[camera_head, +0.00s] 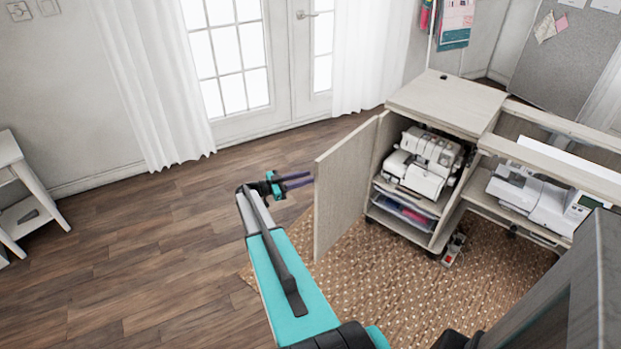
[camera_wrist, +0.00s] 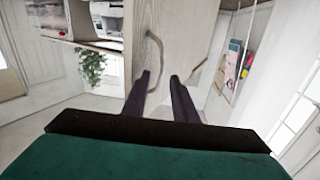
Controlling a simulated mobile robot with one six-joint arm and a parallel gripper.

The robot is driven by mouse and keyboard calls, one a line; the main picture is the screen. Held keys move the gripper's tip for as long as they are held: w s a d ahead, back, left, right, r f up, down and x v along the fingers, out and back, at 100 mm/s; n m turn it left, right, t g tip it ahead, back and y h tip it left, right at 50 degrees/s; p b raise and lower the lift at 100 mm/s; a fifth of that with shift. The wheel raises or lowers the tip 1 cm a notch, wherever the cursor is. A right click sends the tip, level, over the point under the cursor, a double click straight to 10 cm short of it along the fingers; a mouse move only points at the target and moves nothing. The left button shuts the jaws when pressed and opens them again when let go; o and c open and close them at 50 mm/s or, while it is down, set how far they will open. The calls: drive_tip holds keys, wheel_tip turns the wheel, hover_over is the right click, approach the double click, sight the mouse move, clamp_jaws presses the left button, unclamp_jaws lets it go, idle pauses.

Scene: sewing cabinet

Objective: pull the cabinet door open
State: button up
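The cabinet door (camera_head: 343,185) is light wood and stands swung out from the cabinet (camera_head: 450,102), with its interior exposed. My gripper (camera_head: 310,179) is at the left of the door, its dark fingers pointing toward the door's outer face. The door (camera_wrist: 180,30) is ahead of the fingers. A curved handle (camera_wrist: 156,48) shows on it, just beyond the left fingertip. I cannot tell whether a finger touches it. The head view does not show the handle.
A white serger (camera_head: 425,165) sits inside the cabinet, with a sewing machine (camera_head: 530,195) to its right. A woven rug (camera_head: 400,290) lies below. The wood floor (camera_head: 140,255) left of the door is clear. A white side table (camera_head: 30,190) stands at far left.

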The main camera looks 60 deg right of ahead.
drive_tip(key=b+v, duration=0.1)
drive_tip(key=v, duration=0.9)
drive_tip(key=shift+w+r, duration=0.1)
drive_tip(key=shift+w, duration=0.05)
